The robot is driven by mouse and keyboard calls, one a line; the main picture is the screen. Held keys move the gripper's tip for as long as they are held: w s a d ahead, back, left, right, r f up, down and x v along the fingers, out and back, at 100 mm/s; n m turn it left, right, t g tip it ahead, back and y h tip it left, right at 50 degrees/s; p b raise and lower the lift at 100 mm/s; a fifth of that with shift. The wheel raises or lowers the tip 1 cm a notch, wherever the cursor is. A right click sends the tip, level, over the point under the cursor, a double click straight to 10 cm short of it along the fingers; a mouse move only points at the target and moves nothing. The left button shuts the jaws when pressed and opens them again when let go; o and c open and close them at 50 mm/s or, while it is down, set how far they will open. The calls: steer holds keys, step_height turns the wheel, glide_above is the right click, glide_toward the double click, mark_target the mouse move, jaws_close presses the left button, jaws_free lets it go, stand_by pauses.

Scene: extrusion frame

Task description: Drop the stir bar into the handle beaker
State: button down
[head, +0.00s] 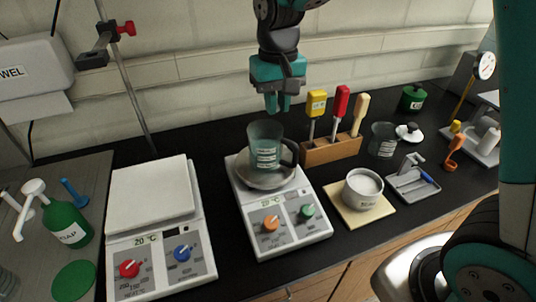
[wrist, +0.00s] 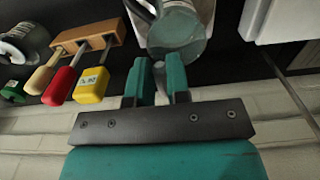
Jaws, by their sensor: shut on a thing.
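The handle beaker (head: 264,148) is clear glass with a side handle and a white label. It stands upright in a shallow dish on the right hotplate. My gripper (head: 278,104) points down above the beaker and slightly behind it, clear of its rim. In the wrist view my gripper (wrist: 163,62) has its teal fingers close together, with a narrow gap, and the beaker (wrist: 178,35) lies just beyond the tips. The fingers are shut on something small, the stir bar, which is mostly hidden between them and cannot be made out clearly.
The right hotplate (head: 283,237) has orange and green knobs. Another hotplate (head: 160,262) stands to its left. A wooden block (head: 331,150) with upright tools is right of the beaker. A white bowl (head: 362,190), a grey tray (head: 402,187) and another beaker (head: 383,139) stand farther right.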

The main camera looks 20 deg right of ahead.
steer(key=c, duration=1)
jaws_free()
step_height(320, 180, up, 18)
steer(key=shift+f+b, duration=0.25)
steer(key=shift+b, duration=0.8)
steer(key=s+a+f+n+y, duration=0.1)
steer(key=s+f+n, duration=0.1)
steer(key=s+f, duration=0.4)
steer(key=s+a+f+n+y+b, duration=0.1)
steer(key=s+a+f+n, duration=0.1)
steer(key=s+f, duration=0.4)
steer(key=s+a+f+n+y+b, duration=0.1)
steer(key=s+f+n+y, duration=0.1)
steer(key=s+f, duration=0.4)
steer(key=shift+s+a+n, duration=0.15)
steer(key=shift+s+n, duration=0.1)
steer(key=shift+s, duration=1)
steer(key=shift+s+a+n, duration=0.1)
steer(key=shift+s+n, duration=0.15)
steer(key=shift+s, duration=0.95)
